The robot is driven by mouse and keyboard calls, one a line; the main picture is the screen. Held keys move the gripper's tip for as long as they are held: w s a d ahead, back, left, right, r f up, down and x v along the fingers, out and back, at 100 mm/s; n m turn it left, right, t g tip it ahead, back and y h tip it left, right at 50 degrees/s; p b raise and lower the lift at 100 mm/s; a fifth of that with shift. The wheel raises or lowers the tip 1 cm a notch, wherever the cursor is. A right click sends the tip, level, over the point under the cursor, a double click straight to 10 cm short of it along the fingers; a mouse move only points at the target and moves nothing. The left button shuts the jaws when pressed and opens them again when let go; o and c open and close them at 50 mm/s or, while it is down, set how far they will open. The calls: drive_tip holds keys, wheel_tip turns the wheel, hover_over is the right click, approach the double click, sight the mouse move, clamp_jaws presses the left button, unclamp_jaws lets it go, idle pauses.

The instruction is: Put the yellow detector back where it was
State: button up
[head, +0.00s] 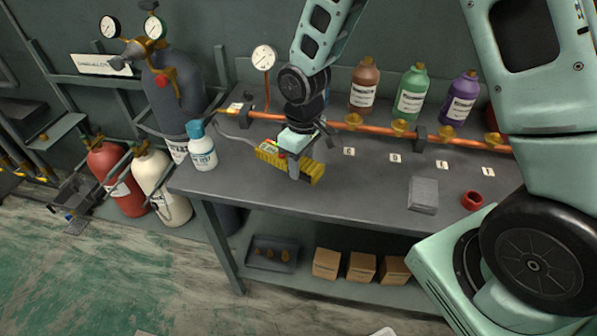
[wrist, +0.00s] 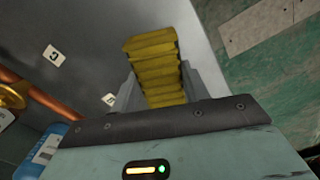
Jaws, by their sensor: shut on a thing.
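The yellow detector (head: 312,171) is a ribbed yellow block with a small screen and a thin grey probe wire at its left end. It is at the left part of the grey workbench (head: 345,199). My gripper (head: 294,168) comes down from above and is shut on the detector's middle. In the wrist view the ribbed yellow body (wrist: 155,68) sits between the two grey fingers (wrist: 158,92). I cannot tell whether the detector touches the bench top or hangs just above it.
A white bottle with a blue cap (head: 202,148) stands left of the detector. A copper pipe with brass valves (head: 400,127) runs along the back, with brown, green and purple bottles (head: 411,92) behind. A grey block (head: 423,194) and red ring (head: 472,200) lie at right. The front-middle bench is clear.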

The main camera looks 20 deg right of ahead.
sight(302, 186)
drive_tip(key=shift+f, duration=2.4)
drive_tip(key=shift+f, duration=0.1)
drive_tip(key=o, duration=0.9)
wheel_tip(302, 186, up, 12)
drive_tip(key=shift+s+f+b, duration=0.1)
drive_tip(key=shift+b, duration=0.35)
drive_tip(key=shift+n+y, duration=0.3)
drive_tip(key=shift+n, duration=0.4)
drive_tip(key=s+a+r, duration=0.2)
drive_tip(key=s, duration=0.5)
drive_tip(key=s+a+r, duration=0.3)
drive_tip(key=s, duration=0.5)
drive_tip(key=s+a+r, duration=0.3)
drive_tip(key=s, duration=0.4)
drive_tip(key=shift+s, duration=0.3)
